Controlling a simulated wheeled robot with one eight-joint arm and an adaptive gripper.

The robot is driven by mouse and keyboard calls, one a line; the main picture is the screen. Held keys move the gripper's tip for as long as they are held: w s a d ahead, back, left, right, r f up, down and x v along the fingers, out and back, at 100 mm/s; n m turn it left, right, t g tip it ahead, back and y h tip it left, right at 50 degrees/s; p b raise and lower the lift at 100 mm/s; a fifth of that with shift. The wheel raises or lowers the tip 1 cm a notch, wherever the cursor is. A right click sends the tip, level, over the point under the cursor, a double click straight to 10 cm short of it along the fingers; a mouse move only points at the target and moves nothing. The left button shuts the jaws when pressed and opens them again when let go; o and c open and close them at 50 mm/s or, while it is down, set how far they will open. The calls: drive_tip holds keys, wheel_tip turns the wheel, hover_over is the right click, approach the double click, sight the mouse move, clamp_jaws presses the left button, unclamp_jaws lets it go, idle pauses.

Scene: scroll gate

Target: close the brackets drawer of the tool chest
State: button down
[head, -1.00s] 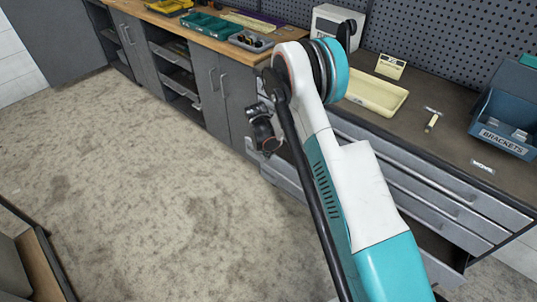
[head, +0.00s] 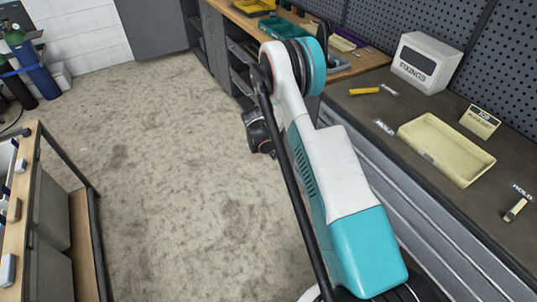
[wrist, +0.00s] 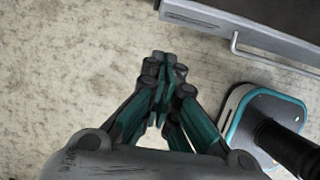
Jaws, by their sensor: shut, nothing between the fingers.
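The tool chest's grey drawer fronts (head: 400,200) run under the worktop at the right of the head view, partly hidden by my arm. In the wrist view, a grey drawer front (wrist: 225,27) with a pale bar handle (wrist: 275,54) is at the top right, with a dark area behind it. I cannot read a label on it, so I cannot tell if it is the brackets drawer. My gripper (wrist: 163,65) is shut and empty, over bare floor, left of and apart from the handle. In the head view my arm hides its fingertips.
On the worktop are a fixings box (head: 427,62), a cream tray (head: 446,148), a yellow-handled item (head: 364,91) and a small sign (head: 480,121). A wood-topped cart (head: 40,200) stands at the left, with gas cylinders (head: 35,75) behind. The floor between is clear.

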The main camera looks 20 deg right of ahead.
drive_tip(key=d+f+b, duration=0.5)
drive_tip(key=d+f, duration=0.2)
drive_tip(key=f, duration=0.2)
drive_tip(key=shift+w+d, duration=0.25)
drive_tip(key=shift+d, duration=0.15)
drive_tip(key=d, duration=0.7)
drive_tip(key=shift+w+d, duration=0.15)
drive_tip(key=shift+w, duration=0.15)
